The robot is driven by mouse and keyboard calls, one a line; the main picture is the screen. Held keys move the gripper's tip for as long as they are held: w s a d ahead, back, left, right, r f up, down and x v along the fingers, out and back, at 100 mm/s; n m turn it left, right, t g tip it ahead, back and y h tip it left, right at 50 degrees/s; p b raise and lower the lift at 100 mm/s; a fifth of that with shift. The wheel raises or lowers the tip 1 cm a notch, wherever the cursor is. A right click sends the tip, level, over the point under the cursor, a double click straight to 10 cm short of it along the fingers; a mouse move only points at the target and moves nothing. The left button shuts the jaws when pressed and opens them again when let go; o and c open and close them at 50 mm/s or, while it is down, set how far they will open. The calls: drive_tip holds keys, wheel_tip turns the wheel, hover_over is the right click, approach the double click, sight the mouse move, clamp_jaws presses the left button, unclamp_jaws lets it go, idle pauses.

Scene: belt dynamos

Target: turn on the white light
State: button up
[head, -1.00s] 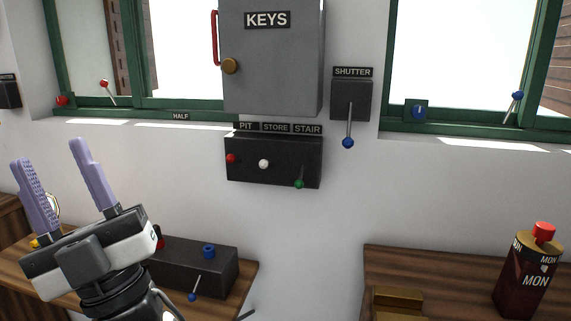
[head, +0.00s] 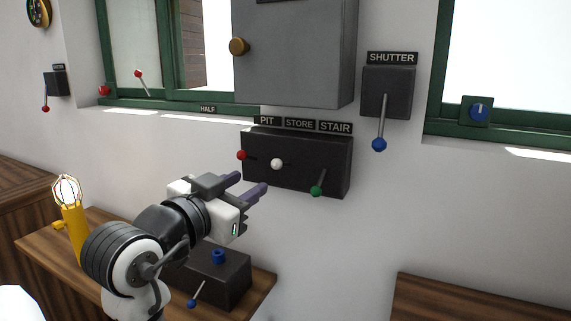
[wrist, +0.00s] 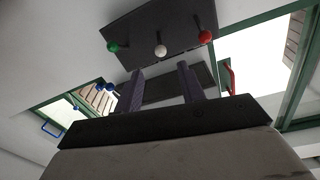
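A dark switch box (head: 300,184) on the wall carries three ball-tipped levers under the labels PIT, STORE and STAIR. The white ball (head: 277,164) is in the middle, below STORE (head: 299,124). The red ball (head: 241,155) is at the left and the green ball (head: 316,191) hangs lower at the right. My gripper (head: 250,185) is open and empty, just below and in front of the box's left half. In the wrist view the white ball (wrist: 161,51) shows beyond and between my open fingers (wrist: 160,80); no contact shows.
A grey cabinet (head: 295,60) hangs just above the box. The SHUTTER lever (head: 379,144) is to its right. Below my gripper, a bench carries a dark box with a blue knob (head: 217,257) and a yellow caged lamp (head: 70,215).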

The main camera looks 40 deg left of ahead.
sight(280, 164)
drive_tip(key=w, duration=0.4)
drive_tip(key=w+a+p, duration=0.1)
drive_tip(key=w, duration=0.3)
drive_tip(key=w+a+p, duration=0.1)
drive_tip(key=w, duration=0.3)
drive_tip(key=shift+w, duration=0.15)
